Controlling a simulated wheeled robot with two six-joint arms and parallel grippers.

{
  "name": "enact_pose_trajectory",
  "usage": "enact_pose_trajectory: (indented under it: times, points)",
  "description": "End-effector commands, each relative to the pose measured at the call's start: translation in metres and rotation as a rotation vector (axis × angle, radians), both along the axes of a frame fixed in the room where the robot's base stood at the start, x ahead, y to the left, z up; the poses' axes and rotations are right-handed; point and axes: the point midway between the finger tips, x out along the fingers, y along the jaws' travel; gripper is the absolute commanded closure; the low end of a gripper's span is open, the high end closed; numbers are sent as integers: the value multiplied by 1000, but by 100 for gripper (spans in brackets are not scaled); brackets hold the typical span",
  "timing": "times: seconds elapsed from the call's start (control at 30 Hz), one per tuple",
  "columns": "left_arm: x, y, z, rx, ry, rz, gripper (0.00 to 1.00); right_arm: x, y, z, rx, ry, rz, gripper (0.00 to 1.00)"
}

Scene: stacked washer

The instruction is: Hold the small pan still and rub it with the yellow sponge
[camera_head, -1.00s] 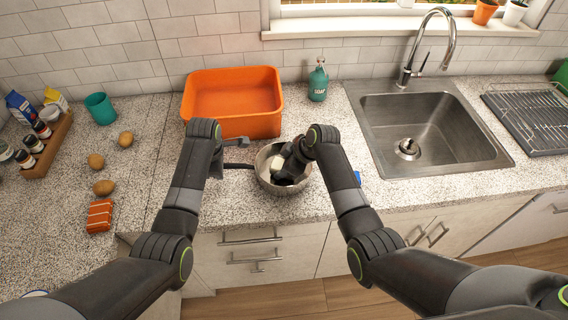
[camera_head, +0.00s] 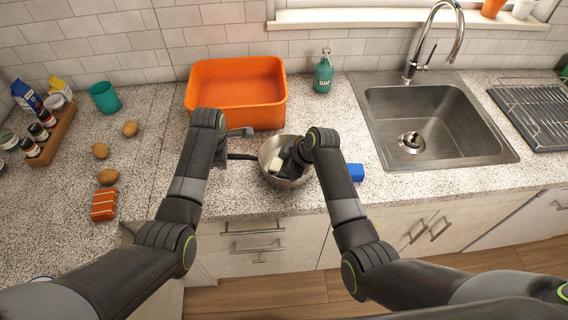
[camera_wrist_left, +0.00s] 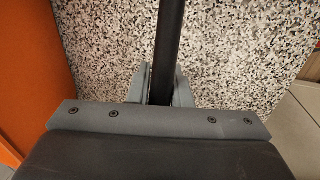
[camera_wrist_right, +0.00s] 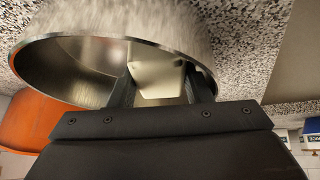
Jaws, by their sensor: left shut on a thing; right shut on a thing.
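The small steel pan (camera_head: 268,150) sits on the speckled counter, its dark handle (camera_head: 241,156) pointing left. My left gripper (camera_wrist_left: 158,88) is shut on the handle, which runs between its fingers in the left wrist view (camera_wrist_left: 170,40). My right gripper (camera_wrist_right: 158,85) reaches inside the pan, shut on a pale cream-yellow sponge (camera_wrist_right: 156,72). In the head view the sponge (camera_head: 277,164) shows inside the pan, partly hidden by the right gripper. Whether it touches the pan's inner surface is hard to tell.
An orange basin (camera_head: 236,112) stands behind the pan, with a teal soap bottle (camera_head: 323,75) to its right. A blue block (camera_head: 355,172) lies beside my right forearm. The sink (camera_head: 430,120) is farther right. Potatoes, a cup and a spice rack (camera_head: 52,137) are at left.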

Motion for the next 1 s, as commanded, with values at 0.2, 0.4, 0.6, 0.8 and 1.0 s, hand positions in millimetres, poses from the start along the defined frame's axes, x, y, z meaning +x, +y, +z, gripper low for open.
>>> enact_pose_trajectory:
  times: [0.2, 0.4, 0.6, 0.8, 1.0]
  points:
    - [1, 0, 1, -2, -3, 3, 100, 16, 0, 0, 2, 1, 1, 74]
    - [1, 0, 1, -1, -3, 2, 100, 31, 0, 1, 1, 0, 1, 74]
    - [1, -1, 1, -1, -3, 2, 100, 35, -1, -1, 2, 1, 1, 74]
    - [1, -1, 1, -1, -3, 2, 100, 28, 0, -3, 3, 1, 0, 74]
    - [1, -1, 1, -2, -3, 2, 100, 11, 0, -3, 2, 3, 0, 74]
